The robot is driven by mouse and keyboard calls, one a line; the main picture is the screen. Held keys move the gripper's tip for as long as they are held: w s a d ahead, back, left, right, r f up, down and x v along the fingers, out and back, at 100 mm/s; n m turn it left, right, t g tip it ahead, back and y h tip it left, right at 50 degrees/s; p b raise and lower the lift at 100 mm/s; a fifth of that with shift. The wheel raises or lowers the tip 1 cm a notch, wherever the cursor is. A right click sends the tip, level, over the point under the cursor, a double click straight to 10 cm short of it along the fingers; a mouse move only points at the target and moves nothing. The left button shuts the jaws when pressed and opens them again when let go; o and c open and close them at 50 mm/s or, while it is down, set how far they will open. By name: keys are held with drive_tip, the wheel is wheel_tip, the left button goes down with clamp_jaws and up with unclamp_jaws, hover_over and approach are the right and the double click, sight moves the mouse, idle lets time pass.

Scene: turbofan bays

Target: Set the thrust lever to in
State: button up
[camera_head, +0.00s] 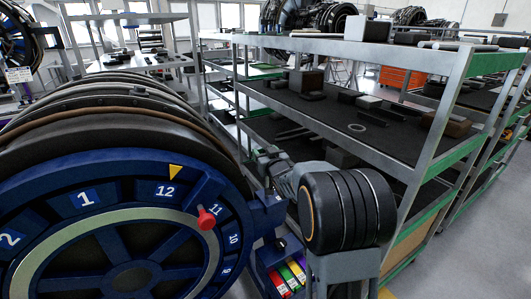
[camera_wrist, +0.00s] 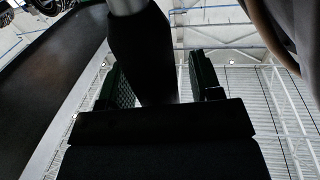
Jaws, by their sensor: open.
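No part in view is clearly marked as the thrust lever. In the wrist view a dark, tapered grip on a pale round shaft (camera_wrist: 127,6) reaches down between the two fingers of my gripper (camera_wrist: 160,78). It could be a lever handle, but I cannot tell. The fingers stand apart on either side of it, and contact is not clear. In the head view a red knob (camera_head: 207,218) sits on the rim of a blue numbered wheel (camera_head: 125,195), near the number 11. My gripper is not visible in the head view, where my arm hides part of the scene.
A grey shelf rack (camera_head: 455,95) with several parts stands right behind my arm. A yellow triangle (camera_head: 176,172) sits above the 12. A blue box of coloured items (camera_head: 288,277) is low beside the wheel. Open floor (camera_head: 480,250) lies at the right.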

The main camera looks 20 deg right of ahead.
clamp_jaws()
idle(0.6)
